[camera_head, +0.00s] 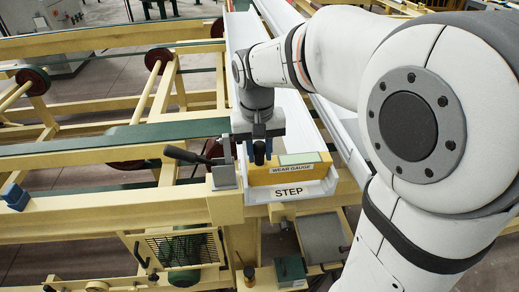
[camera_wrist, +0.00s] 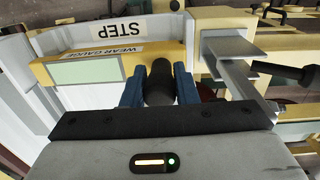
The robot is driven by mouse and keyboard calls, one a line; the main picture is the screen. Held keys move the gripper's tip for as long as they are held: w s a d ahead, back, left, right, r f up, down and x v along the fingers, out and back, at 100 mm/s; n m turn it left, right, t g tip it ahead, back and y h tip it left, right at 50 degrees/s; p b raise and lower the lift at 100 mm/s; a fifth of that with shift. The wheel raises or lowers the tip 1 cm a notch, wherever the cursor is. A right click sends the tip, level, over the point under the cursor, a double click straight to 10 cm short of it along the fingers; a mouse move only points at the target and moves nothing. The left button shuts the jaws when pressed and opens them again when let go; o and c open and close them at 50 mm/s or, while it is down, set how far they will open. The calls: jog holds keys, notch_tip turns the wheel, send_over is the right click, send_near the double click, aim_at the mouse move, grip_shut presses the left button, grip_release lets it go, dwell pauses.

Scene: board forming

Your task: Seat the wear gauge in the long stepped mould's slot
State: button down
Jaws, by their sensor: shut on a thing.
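The wear gauge (camera_head: 288,172) is a yellow block with a "WEAR GAUGE" label and a pale green panel on top. My gripper (camera_head: 259,156) is shut on its dark round grip, at the left end of the block. In the wrist view the blue fingers (camera_wrist: 158,82) stand either side of that grip, and the gauge (camera_wrist: 80,72) extends left. The long stepped mould (camera_head: 318,190) is a white trough labelled "STEP". The gauge lies across its near end, just behind the labelled end wall (camera_wrist: 120,30). The gauge's underside and the slot are hidden, so I cannot tell its depth.
A grey bracket (camera_head: 224,172) with a black-handled lever (camera_head: 188,155) stands close left of the mould. A blue block (camera_head: 15,196) sits on the yellow frame at far left. A second white trough (camera_head: 345,140) runs alongside on the right, partly behind my arm.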

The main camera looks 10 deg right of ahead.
jog(key=shift+f, duration=0.25)
jog(key=c, duration=1.1)
grip_release()
jog(key=shift+d, duration=0.1)
jog(key=shift+o, duration=0.2)
notch_tip(320, 180, up, 8)
jog(key=s+d+f+t, duration=0.1)
jog(key=s+d+f, duration=0.2)
jog(key=s, duration=0.4)
jog(key=s+d+f+t, duration=0.2)
jog(key=s+d+f, duration=0.2)
jog(key=s+f, duration=0.2)
jog(key=shift+s+f+y, duration=0.25)
jog(key=shift+s+y, duration=0.05)
jog(key=shift+s, duration=0.15)
